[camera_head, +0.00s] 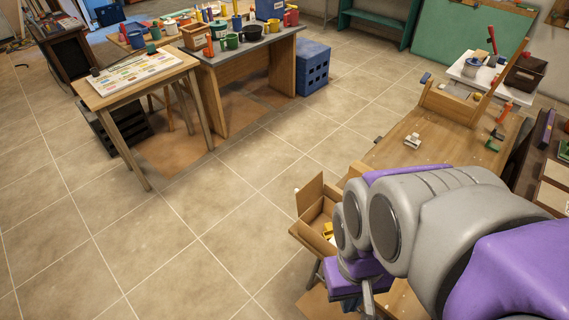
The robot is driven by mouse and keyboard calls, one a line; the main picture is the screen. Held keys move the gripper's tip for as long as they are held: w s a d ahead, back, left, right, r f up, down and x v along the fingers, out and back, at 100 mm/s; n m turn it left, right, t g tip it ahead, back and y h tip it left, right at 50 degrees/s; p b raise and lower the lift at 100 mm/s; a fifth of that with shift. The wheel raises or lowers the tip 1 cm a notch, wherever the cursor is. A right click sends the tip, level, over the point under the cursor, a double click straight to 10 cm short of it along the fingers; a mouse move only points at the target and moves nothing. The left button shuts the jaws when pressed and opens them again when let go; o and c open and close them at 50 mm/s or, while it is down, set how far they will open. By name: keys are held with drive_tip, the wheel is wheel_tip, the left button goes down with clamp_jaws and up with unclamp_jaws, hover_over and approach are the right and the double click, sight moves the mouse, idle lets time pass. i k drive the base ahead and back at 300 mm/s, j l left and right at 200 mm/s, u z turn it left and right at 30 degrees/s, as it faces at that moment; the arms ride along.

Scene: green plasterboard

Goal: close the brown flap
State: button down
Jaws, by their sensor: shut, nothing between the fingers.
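An open brown box (314,228) stands low at the centre right, beside my arm. A brown flap (309,194) stands up from its far left side. Something yellow lies inside the box, partly hidden by my arm. My purple and grey arm reaches in from the lower right and covers the box's right side. My gripper (366,298) is at the arm's lower end, just below and right of the box, and is shut with nothing seen in it. Its fingertips are partly hidden, and I cannot tell whether it touches the box.
A wooden workbench (415,150) with small tools stands behind my arm. A small table (138,78) with a colourful sheet and a grey-topped table (262,41) with cups stand at the upper left. A blue crate (312,68) is beside them. The tiled floor (215,225) left of the box is clear.

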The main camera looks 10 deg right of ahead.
sight(308, 194)
drive_tip(key=i+j, duration=0.25)
drive_tip(key=j, duration=0.15)
drive_tip(key=i+j, duration=0.2)
drive_tip(key=j, duration=0.15)
drive_tip(key=i+j+z, duration=0.1)
drive_tip(key=i+j, duration=0.15)
drive_tip(key=j, duration=0.15)
drive_tip(key=i+j, duration=0.2)
drive_tip(key=j, duration=0.2)
drive_tip(key=i+j, duration=0.2)
drive_tip(key=j, duration=0.2)
drive_tip(key=z, duration=0.45)
drive_tip(key=j+z, duration=0.1)
drive_tip(key=z, duration=0.75)
drive_tip(key=j+z, duration=0.15)
drive_tip(key=z, duration=0.7)
drive_tip(key=j, duration=0.1)
